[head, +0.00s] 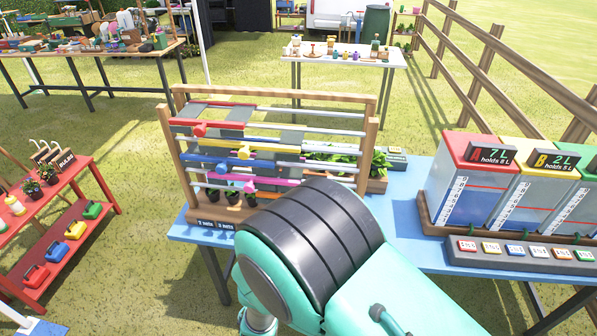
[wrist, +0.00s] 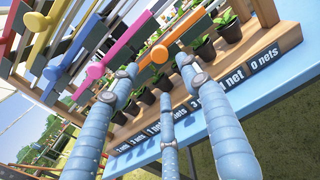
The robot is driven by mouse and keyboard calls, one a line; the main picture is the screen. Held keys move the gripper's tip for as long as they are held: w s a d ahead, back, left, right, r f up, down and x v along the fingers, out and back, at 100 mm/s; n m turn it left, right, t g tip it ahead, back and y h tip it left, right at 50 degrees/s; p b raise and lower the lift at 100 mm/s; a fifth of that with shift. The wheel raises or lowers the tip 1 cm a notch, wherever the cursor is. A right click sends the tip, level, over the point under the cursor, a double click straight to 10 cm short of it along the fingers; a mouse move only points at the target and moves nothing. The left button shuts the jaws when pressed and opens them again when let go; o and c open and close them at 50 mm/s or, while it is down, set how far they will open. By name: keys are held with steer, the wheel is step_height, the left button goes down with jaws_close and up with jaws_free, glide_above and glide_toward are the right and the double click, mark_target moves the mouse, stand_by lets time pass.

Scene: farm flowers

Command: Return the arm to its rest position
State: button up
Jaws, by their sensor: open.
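My gripper (wrist: 157,82) shows in the wrist view with its pale blue fingers spread apart and nothing between them. It is close to a wooden rack with coloured sliding bars and knobs, which stands on a blue table in the head view (head: 371,142). In the wrist view, the fingertips appear in front of the rack's lower bars and a row of small potted plants (wrist: 203,48). Whether they touch anything is unclear. In the head view, my teal arm with black bands covers the rack's lower right, and my gripper is hidden behind it.
Containers with red, yellow and green tops (head: 470,150) stand at the right of the blue table (head: 408,215). A red shelf (head: 98,172) is at the left. A white table (head: 345,56) stands behind the rack, and a wooden fence (head: 490,55) runs along the right. Grass lies between.

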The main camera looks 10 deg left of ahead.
steer(key=w+d+r+m+g+h, duration=0.1)
steer(key=d+r+m+g+h, duration=0.35)
steer(key=d, duration=0.75)
steer(key=w+d+r+m+g+h, duration=0.1)
steer(key=d+r+m+h, duration=0.65)
steer(key=d, duration=0.55)
steer(key=s+d+r+m+g+y, duration=0.1)
steer(key=s+d+r+m+g, duration=0.25)
steer(key=s+d+m, duration=0.2)
steer(key=s+d+r+m+g+y, duration=0.1)
steer(key=s+d+r+m+g, duration=0.25)
steer(key=d, duration=0.35)
steer(key=s+d+r+m+g+y, duration=0.1)
steer(key=s+r+m+y, duration=0.15)
steer(key=s+m, duration=0.35)
steer(key=s+d+r+m+g+y, duration=0.2)
steer(key=s+m+y, duration=0.2)
steer(key=s, duration=0.4)
steer(key=s+a+r+m+t+y, duration=0.3)
steer(key=s+a+r+m, duration=0.1)
steer(key=r+m, duration=0.1)
steer(key=shift+s+a+r, duration=0.2)
steer(key=shift+s+a, duration=0.15)
steer(key=shift+a, duration=0.05)
steer(key=shift+y, duration=0.25)
